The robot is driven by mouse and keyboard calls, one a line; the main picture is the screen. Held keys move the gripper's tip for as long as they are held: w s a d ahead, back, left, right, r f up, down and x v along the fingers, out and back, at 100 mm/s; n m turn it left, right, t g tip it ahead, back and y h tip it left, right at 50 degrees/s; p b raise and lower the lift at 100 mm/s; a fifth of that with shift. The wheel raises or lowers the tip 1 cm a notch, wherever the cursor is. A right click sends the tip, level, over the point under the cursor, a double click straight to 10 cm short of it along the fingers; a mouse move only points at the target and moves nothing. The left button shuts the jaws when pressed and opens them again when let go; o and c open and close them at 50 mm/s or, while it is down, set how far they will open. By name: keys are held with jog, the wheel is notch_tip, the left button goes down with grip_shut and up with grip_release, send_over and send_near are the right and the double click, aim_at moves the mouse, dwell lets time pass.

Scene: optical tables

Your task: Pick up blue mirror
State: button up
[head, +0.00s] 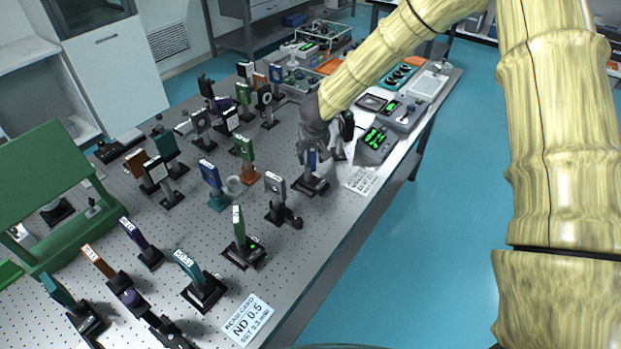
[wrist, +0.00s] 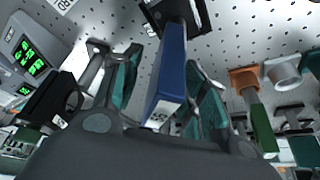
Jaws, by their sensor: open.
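A blue mirror (wrist: 171,65), a tall flat plate with a white label on its end, stands on a black base (wrist: 180,14) in the wrist view. My gripper (wrist: 158,82) is open, with one teal-padded finger on each side of the plate. I cannot tell whether either finger touches it. In the head view my gripper (head: 312,148) is over the same mirror (head: 312,159), mostly hiding its upper part; its black base rests on the table. Another blue plate (head: 210,174) stands on a teal base to the left.
The perforated optical table (head: 150,225) holds several upright mounted plates. A grey one (head: 275,185) is close by in front, and a green one (head: 244,150) on an orange base is to the left. Instruments with green displays (head: 376,140) stand at right. A printed card (head: 362,180) lies nearby.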

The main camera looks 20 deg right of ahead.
jog(key=shift+w+f, duration=0.1)
jog(key=shift+w, duration=0.05)
jog(key=c, duration=0.8)
grip_shut()
